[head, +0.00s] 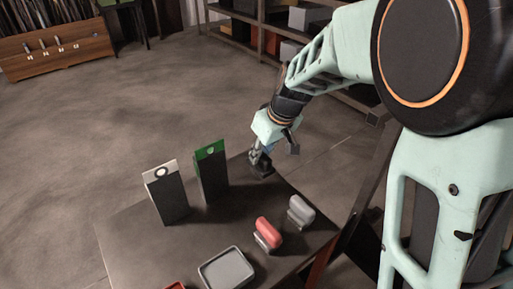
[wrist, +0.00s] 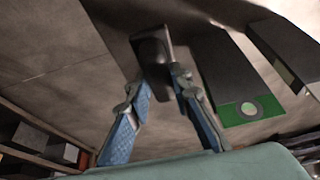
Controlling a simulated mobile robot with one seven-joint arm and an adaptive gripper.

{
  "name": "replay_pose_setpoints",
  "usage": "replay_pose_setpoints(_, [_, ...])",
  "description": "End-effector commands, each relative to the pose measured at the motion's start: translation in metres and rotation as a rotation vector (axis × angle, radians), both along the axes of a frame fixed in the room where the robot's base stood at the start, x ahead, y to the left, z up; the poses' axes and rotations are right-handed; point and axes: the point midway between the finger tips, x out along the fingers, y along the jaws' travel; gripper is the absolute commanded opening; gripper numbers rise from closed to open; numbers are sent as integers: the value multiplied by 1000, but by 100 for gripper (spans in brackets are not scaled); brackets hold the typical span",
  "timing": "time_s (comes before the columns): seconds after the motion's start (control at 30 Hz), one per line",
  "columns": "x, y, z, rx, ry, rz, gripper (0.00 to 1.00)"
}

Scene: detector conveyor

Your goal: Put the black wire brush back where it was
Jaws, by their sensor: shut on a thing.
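The black wire brush (head: 262,168) is at the far right part of the dark table, right of the green-topped block. My gripper (head: 259,155) points down and is shut on it. In the wrist view the dark brush (wrist: 152,48) shows beyond the blue-padded fingers of my gripper (wrist: 157,82). The fingers hide part of it. I cannot tell whether its underside touches the table.
A green-topped block (head: 211,172) and a white-topped block (head: 167,193) stand left of my gripper. A red brush (head: 268,233), a grey brush (head: 301,212) and a grey tray (head: 227,270) are nearer. A red thing (head: 176,286) shows at the bottom edge.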

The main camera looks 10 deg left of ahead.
Motion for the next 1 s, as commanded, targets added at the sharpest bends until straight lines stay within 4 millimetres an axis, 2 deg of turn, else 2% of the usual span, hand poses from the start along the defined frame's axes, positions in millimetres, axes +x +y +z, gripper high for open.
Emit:
replay_pose_setpoints(0.3, [51,26,-25,-1,1,0,0])
replay_pose_setpoints(0.5, [74,36,-56,-2,2,-1,0])
replay_pose_setpoints(0.7, [88,43,-75,-1,0,-1,0])
replay_pose_setpoints(0.87, [92,45,-80,0,0,-1,0])
replay_pose_setpoints(1.0, [95,47,-94,-1,3,-1,0])
